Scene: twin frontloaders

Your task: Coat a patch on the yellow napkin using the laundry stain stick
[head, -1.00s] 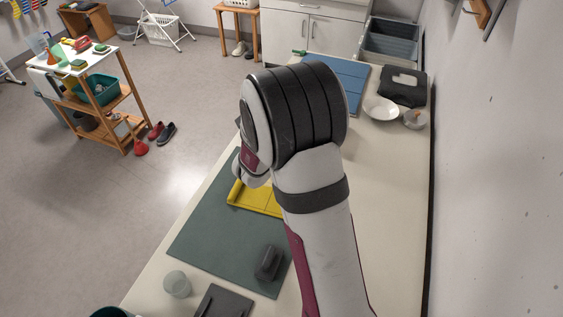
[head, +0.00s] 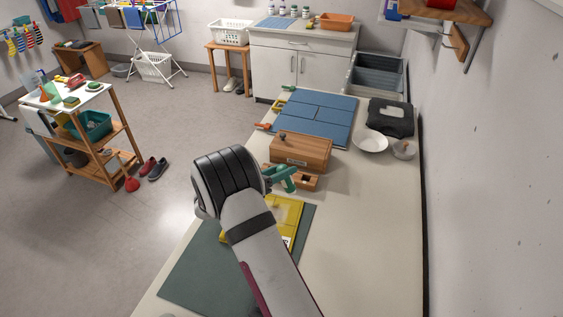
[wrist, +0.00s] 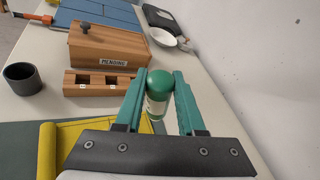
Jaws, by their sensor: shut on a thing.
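The yellow napkin (head: 288,213) lies on a green mat (head: 205,270), partly hidden behind my arm in the head view. Its yellow edge also shows at the lower left of the wrist view (wrist: 47,152). My gripper (wrist: 161,78) has green fingers and is shut on the laundry stain stick (wrist: 159,84), which has a rounded green end and a pale labelled body. In the head view my gripper (head: 284,177) is above the counter, beyond the napkin and by the wooden holder.
A wooden box marked MENDING (wrist: 110,48) stands behind a slotted wooden holder (wrist: 100,83). A dark cup (wrist: 22,79) is at left in the wrist view. A white bowl (head: 370,141) and a blue board (head: 320,112) lie farther back. The counter's right side is clear.

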